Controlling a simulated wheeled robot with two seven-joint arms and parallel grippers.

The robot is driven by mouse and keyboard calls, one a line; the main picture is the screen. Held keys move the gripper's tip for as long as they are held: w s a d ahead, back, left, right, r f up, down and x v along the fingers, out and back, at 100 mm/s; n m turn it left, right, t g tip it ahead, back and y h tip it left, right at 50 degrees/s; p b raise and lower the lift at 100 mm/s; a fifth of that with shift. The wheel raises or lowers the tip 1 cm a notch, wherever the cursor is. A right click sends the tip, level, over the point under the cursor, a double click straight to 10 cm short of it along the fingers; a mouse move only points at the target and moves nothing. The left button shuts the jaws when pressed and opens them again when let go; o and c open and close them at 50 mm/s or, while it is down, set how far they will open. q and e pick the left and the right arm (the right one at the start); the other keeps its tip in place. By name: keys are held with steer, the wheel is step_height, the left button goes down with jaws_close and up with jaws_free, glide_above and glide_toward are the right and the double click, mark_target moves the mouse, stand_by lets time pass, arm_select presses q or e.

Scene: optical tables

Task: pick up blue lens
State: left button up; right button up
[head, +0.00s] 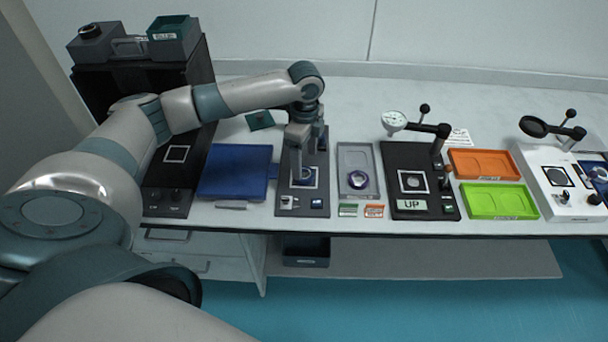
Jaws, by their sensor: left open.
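A small blue round lens (305,178) lies within the white square outline on a dark grey station plate (289,202). My left gripper (302,168) points straight down over this lens, with its fingertips close to it. The gripper is open; whether the fingers touch the lens cannot be told. Part of the lens is hidden behind the fingers. Another round lens with a pale rim and a bluish-purple centre (358,180) sits in a grey tray (357,154) to the right. My right gripper is out of view.
A blue case (235,170) lies left of the station plate. To the right are a black gauge stand (404,160) marked UP, an orange tray (483,163), a green tray (497,200) and a white magnifier station (560,205). The table's front strip is mostly clear.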

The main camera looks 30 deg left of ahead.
mark_target(304, 173)
arm_select(q)
steer(key=shift+f, duration=0.25)
steer(key=f+p, duration=0.1)
steer(key=f, duration=0.1)
steer(key=f+p, duration=0.1)
steer(key=f, duration=0.1)
steer(key=shift+a, duration=0.2)
steer(key=shift+f, duration=0.35)
steer(key=c, duration=1.2)
